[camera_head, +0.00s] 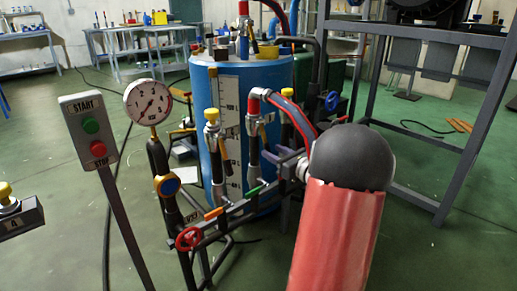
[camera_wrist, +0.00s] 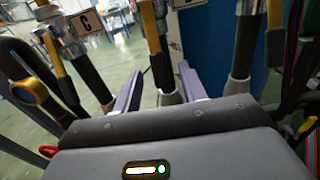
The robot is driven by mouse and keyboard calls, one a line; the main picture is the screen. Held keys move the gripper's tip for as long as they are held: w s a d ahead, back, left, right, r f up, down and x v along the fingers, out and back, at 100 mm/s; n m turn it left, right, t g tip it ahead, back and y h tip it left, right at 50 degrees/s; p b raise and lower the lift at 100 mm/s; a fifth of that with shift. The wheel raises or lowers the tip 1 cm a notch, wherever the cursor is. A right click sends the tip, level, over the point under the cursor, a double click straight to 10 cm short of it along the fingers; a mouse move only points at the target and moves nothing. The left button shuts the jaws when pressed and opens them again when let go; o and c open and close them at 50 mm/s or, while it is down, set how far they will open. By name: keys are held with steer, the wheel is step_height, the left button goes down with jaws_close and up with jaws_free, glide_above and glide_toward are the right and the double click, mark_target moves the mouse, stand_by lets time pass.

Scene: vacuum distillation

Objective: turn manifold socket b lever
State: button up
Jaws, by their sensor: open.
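The manifold is a rail of upright valve sockets in front of a blue tank (camera_head: 240,90). One socket (camera_head: 212,128) has a yellow knob; the middle socket (camera_head: 254,130) carries a red-ended hose. No readable B label shows, so I cannot tell for certain which is socket b. In the wrist view a yellow lever (camera_wrist: 150,25) on a black stem stands beyond the gap between my fingers. Another yellow lever (camera_wrist: 54,55) is at left, near a plate lettered C or G (camera_wrist: 87,22). My gripper (camera_wrist: 161,80) is open and empty; its purple fingers also show in the head view.
A start/stop post (camera_head: 92,132), a pressure gauge (camera_head: 148,102) and a red wheel valve (camera_head: 188,239) stand to the left. Hoses (camera_head: 290,110) arch close to my arm. A metal frame (camera_head: 455,120) stands at right.

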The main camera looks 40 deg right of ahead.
mark_target(268, 149)
steer(key=w, duration=0.5)
steer(key=shift+w+a, duration=0.25)
steer(key=shift+w, duration=0.1)
jaws_close()
